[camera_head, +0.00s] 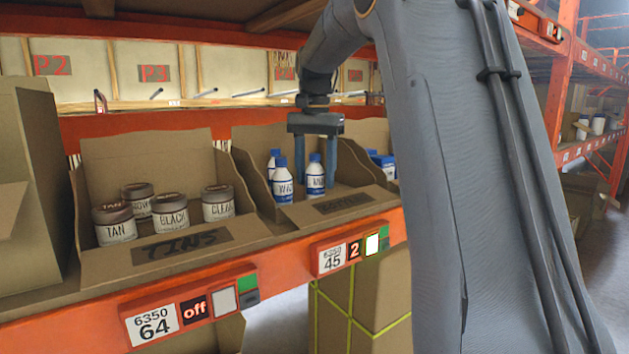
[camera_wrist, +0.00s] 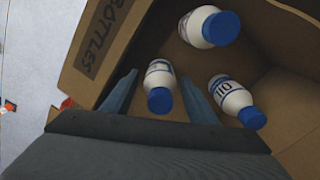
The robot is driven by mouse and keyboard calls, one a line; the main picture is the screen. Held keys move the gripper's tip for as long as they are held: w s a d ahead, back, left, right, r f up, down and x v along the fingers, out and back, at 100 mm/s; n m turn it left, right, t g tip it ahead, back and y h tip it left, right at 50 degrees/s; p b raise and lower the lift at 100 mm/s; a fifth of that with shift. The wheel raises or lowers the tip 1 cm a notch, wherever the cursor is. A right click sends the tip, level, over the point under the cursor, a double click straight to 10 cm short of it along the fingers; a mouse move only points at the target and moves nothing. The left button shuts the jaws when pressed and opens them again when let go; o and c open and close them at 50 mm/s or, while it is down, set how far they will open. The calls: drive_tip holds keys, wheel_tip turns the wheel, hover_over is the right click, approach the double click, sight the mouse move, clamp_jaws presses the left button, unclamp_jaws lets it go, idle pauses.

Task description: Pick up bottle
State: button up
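Several white bottles with blue caps stand in an open cardboard box (camera_head: 345,208) marked for bottles. In the head view, one bottle (camera_head: 283,186) is at the front left, one (camera_head: 315,181) at the front right, and one (camera_head: 272,163) behind, partly hidden. My gripper (camera_head: 316,172) points down into the box, with its fingers on either side of the front right bottle. In the wrist view, one bottle (camera_wrist: 160,76) lies between the open fingers, with gaps visible. Two other bottles (camera_wrist: 196,27) (camera_wrist: 228,94) are beyond and beside the right finger.
A box of labelled tins (camera_head: 186,245) stands on the shelf to the left, and a taller carton (camera_head: 35,190) further left. Blue-capped items (camera_head: 381,163) sit right of the bottle box, partly behind my arm. The orange shelf edge (camera_head: 285,262) runs along the front.

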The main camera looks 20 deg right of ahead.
drive_tip(key=c, duration=0.9)
drive_tip(key=shift+r, duration=0.15)
